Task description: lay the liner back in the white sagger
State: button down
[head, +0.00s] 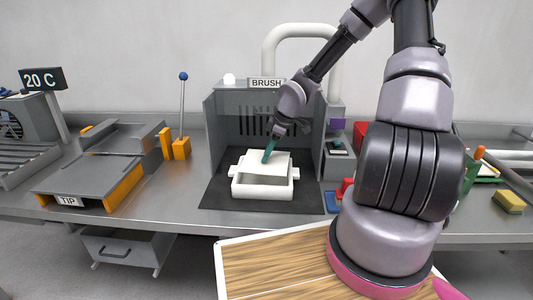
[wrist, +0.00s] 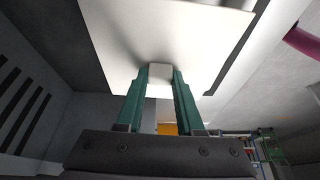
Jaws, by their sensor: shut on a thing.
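The white sagger (head: 264,191), a box with a handle at each side, stands on the dark mat in the grey booth under the BRUSH sign. The liner (head: 280,158), a flat white plate, is at the sagger's top, over its back part. My gripper (head: 268,157) is shut on the liner's small raised tab. The wrist view shows the green fingers (wrist: 160,75) on both sides of the tab, with the white plate (wrist: 150,30) beyond. I cannot tell whether the liner touches the sagger.
The booth's slotted back wall and side walls (head: 219,150) stand close around the sagger. A TIP stand (head: 90,176) and an orange-based lever (head: 181,148) are to the left. A yellow sponge (head: 509,202) lies at the right. A wooden board (head: 275,265) is in front.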

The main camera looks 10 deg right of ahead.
jog(key=shift+s+a+n, duration=0.1)
jog(key=shift+a+n, duration=0.15)
jog(key=shift+n, duration=0.25)
jog(key=shift+f+g, duration=0.25)
jog(key=shift+g, duration=0.05)
jog(key=shift+f, duration=1.7)
jog(key=shift+a, duration=0.1)
jog(key=shift+f, duration=1.35)
jog(key=shift+f, duration=0.35)
jog(key=shift+c, duration=2.3)
grip_release()
jog(key=shift+r, duration=0.1)
